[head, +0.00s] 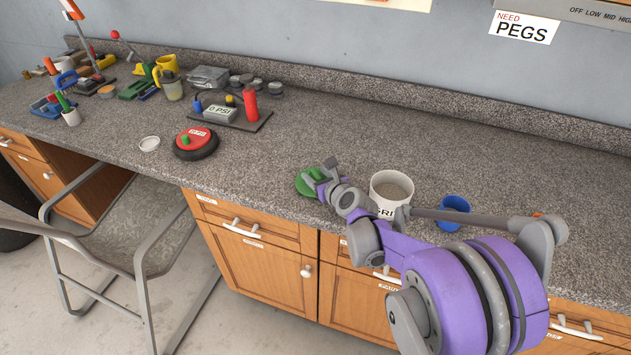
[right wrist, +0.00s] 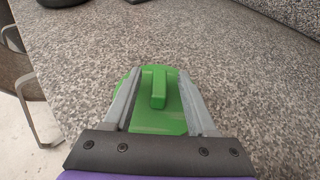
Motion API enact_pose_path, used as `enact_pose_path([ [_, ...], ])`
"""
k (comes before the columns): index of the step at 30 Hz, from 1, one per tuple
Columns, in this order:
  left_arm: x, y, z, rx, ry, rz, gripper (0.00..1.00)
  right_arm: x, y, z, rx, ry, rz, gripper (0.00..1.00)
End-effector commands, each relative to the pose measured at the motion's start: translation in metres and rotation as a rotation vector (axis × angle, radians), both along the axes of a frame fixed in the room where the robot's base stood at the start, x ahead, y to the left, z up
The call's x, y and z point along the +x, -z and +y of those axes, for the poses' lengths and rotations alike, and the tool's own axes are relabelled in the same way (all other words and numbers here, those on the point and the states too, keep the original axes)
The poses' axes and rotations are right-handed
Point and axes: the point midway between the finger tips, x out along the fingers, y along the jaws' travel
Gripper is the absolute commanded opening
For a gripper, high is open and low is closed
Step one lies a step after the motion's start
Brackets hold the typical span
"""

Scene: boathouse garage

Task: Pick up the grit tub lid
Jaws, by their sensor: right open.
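The green grit tub lid (head: 303,184) lies flat on the grey speckled counter near its front edge. In the right wrist view the lid (right wrist: 150,125) shows a raised bar handle on top. My right gripper (head: 318,179) is over the lid. In the right wrist view its two fingers (right wrist: 159,80) are spread, one on each side of the handle, with gaps between; nothing is held. My gripper hides part of the lid in the head view. The white grit tub (head: 391,178) stands uncovered to the right, full of grey grit. My left gripper is not in view.
A blue cup (head: 455,207) stands right of the tub, close to my right forearm. A red-topped black round item (head: 195,142) and a pale disc (head: 149,143) lie left. Tools and containers crowd the far left. The counter (head: 270,150) between is clear.

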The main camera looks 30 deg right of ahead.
Motion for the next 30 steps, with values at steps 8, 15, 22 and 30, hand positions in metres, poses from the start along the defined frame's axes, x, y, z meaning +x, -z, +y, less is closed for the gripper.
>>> enact_pose_path([
  [8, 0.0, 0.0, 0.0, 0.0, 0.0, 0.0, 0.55, 0.0064, 0.0031, -0.0001, -0.001, 0.0, 0.0, 0.57],
  [15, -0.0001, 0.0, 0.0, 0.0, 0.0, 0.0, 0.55, 0.0061, 0.003, -0.0002, -0.001, 0.0, 0.0, 0.25],
  [22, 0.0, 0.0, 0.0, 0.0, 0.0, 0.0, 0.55, 0.006, 0.0029, -0.0003, -0.001, 0.0, 0.0, 0.0],
  [30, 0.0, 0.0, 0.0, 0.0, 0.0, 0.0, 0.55, 0.006, 0.0028, -0.0002, -0.001, 0.0, 0.0, 0.0],
])
